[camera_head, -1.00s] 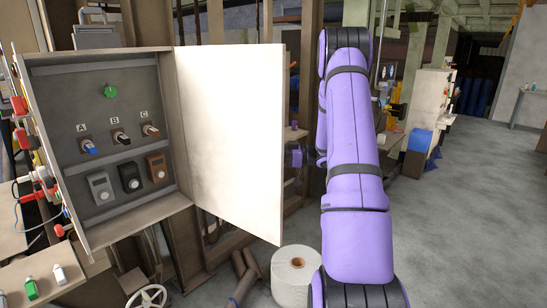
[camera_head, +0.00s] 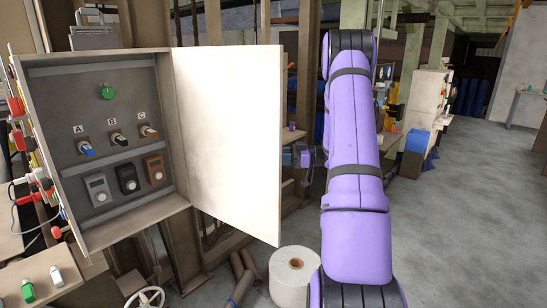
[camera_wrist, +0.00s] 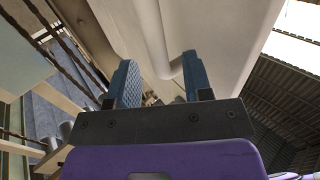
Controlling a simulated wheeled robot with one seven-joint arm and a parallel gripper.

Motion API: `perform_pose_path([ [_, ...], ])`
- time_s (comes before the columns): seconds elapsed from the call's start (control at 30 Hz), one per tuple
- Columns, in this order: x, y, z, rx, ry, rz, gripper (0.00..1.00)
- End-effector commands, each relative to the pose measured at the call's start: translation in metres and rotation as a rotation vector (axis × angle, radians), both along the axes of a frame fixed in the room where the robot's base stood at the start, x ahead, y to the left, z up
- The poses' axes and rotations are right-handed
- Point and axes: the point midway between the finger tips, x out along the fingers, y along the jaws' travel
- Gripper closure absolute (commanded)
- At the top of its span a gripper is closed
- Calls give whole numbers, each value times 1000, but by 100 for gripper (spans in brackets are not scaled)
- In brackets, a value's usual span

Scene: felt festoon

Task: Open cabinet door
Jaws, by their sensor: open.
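The cabinet (camera_head: 62,90) is a beige wall box at left in the head view. Its door (camera_head: 225,140) stands wide open, hinged on the box's right side, with its pale inner face showing. In the wrist view the door's outer face (camera_wrist: 225,35) bears a pale bar handle (camera_wrist: 152,30) with a bent end. My gripper (camera_wrist: 158,60) is open, its two blue fingers pointing toward the door. The handle's end appears between the fingertips in the picture; I cannot tell whether they touch. In the head view my fingers are not clearly visible.
Inside the cabinet are a green knob (camera_head: 107,92), switches labelled A, B and C, and several small boxes. A white roll (camera_head: 293,277) stands on the floor below the door. Shelving and posts stand behind. Open grey floor (camera_head: 450,230) lies at right.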

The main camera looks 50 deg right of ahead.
Motion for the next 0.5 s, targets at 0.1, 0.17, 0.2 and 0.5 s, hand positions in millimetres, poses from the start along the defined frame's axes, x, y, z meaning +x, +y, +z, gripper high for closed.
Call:
perform_pose_path([
  [0.1,-18,-17,0,1,1,-3,54],
  [0.17,-26,-25,0,0,1,-3,54],
  [0.2,-31,-29,0,0,0,-2,54],
  [0.5,-52,-49,0,1,0,0,54],
])
